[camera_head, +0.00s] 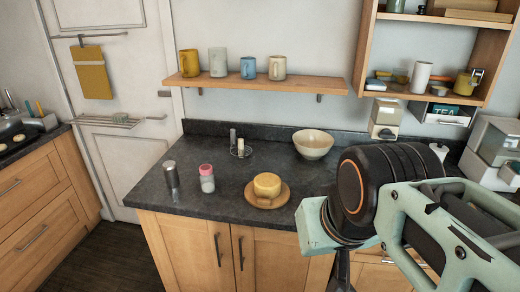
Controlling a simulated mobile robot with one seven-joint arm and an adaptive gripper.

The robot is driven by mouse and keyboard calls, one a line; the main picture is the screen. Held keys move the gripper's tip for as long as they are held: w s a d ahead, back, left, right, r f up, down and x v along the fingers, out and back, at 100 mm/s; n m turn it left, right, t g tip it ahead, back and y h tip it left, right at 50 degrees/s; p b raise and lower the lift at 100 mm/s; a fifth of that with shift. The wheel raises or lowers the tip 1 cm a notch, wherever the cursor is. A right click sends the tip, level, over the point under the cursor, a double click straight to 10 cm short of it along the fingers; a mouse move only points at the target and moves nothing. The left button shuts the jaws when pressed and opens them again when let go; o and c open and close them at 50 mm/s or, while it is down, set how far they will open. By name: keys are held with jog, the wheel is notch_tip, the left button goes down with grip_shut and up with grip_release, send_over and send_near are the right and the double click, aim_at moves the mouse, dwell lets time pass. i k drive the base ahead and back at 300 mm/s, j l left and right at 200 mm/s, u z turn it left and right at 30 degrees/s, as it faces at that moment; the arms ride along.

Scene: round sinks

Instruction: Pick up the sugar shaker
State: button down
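A glass jar with a pink lid and white contents (207,179) stands upright near the front edge of the dark counter (225,205); it looks like the sugar shaker. A slim metal cylinder (171,175) stands upright to its left, apart from it; I cannot fully rule out that this is the shaker. My gripper (340,272) shows only as a dark piece below my arm's pale green end, at the lower right. Its fingertips are cut off or hidden, and it is well to the right of both containers.
A round yellow cheese or cake on a wooden board (283,199) sits right of the jar. Behind are a small cruet stand (241,152) and a cream bowl (313,144). A wooden shelf with several mugs (300,84) hangs above.

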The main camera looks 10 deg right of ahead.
aim_at(207, 183)
jog(key=i+j+u, duration=0.1)
jog(key=i, duration=0.45)
jog(key=i+j, duration=0.25)
jog(key=i, duration=0.3)
jog(key=l+z, duration=0.1)
jog(key=z, duration=0.55)
jog(key=i+j+u, duration=0.1)
jog(key=u, duration=0.65)
jog(key=j, duration=0.1)
